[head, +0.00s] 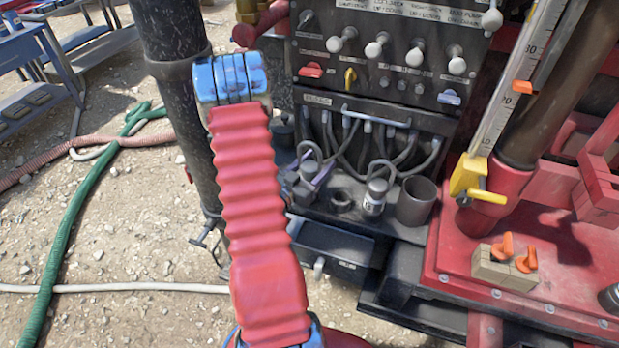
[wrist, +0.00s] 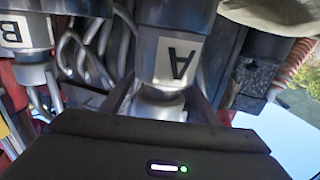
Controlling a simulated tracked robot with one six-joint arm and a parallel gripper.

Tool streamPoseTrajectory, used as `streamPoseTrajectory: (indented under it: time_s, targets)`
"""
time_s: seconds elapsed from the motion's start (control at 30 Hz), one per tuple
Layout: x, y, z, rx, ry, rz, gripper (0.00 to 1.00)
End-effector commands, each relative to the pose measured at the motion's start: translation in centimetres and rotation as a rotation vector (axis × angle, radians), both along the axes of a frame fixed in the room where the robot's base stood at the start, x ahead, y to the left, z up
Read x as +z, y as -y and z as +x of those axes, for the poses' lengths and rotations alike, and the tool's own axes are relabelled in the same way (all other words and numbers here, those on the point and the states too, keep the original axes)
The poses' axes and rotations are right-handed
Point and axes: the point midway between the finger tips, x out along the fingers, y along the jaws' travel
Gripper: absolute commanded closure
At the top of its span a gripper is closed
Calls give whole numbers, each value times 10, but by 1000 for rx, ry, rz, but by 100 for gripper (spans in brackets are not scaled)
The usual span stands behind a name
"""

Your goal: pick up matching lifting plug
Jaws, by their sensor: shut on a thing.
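A grey lifting plug marked A (wrist: 172,62) fills the middle of the wrist view, its letter upside down. My gripper (wrist: 162,98) is shut on its narrower top, one dark finger on each side. A second grey plug marked B (wrist: 22,38) stands to the left there, with a loop handle. In the head view a labelled plug with a loop handle (head: 374,196) stands on the dark shelf. My red ribbed arm covers much of the gripper area there. Whether plug A still rests on its seat cannot be told.
A dark open cup (head: 416,201) and a low socket (head: 342,199) stand on the shelf beside the labelled plug. Hanging cables (head: 375,140) and a control panel (head: 395,55) rise behind. A black post (head: 177,90) stands left. A drawer (head: 335,245) lies below.

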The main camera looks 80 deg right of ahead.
Motion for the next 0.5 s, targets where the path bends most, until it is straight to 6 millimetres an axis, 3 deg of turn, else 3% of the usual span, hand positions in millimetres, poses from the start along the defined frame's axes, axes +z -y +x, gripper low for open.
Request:
streamPoseTrajectory:
  time_s: [0.33, 0.5]
  targets:
    - [0, 0, 1, 2, 1, -1, 99]
    - [2, 1, 1, 2, 1, -6, 100]
